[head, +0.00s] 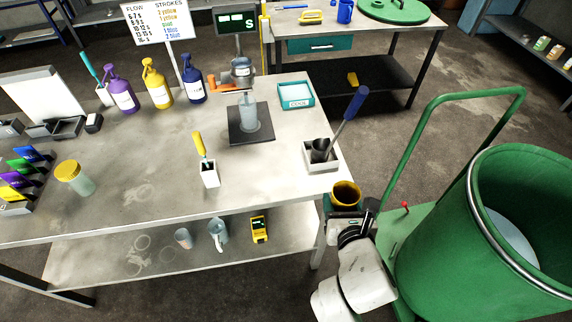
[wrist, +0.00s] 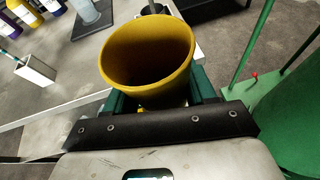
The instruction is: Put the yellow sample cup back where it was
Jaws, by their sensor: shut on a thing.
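The yellow sample cup (head: 345,194) is held by my gripper (head: 347,222) just off the right front corner of the workbench, beside the green drum trolley. In the wrist view the yellow cup (wrist: 148,58) is upright with its open mouth toward the camera, and its inside looks dark and empty. The green fingers of my gripper (wrist: 155,100) are on both sides of the cup's lower part, shut on it. The cup hides the fingertips in part.
The workbench (head: 130,205) holds a white box with a blue-handled scoop (head: 322,158), a white holder with a yellow-handled tool (head: 210,175), a clear beaker on a dark plate (head: 249,112), and a yellow-lidded jar (head: 75,178). The green drum (head: 480,235) stands close on the right.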

